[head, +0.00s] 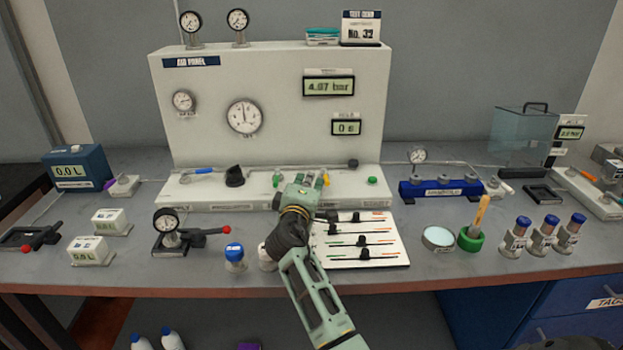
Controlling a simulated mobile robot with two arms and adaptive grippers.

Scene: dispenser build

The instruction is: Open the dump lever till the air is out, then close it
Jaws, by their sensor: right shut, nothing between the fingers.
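The white air panel (280,110) stands at the back of the bench. Its upper display (329,87) reads about 4.07 bar. No label that I can read says dump. A lever with a blue handle (197,171) lies on the left of the panel's base ledge, with a black knob (234,176) beside it. Small green and yellow parts sit at the middle of the ledge. My right gripper (304,180) is shut and empty in front of these parts and hides some of them. I cannot tell whether it touches any. My left gripper is out of view.
A gauge fixture (167,224) with a red-tipped lever stands front left; another red-tipped lever (41,240) is farther left. A white board (360,252) with slim tools lies under my right arm. A blue manifold (440,188) and several blue-capped bottles stand at right.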

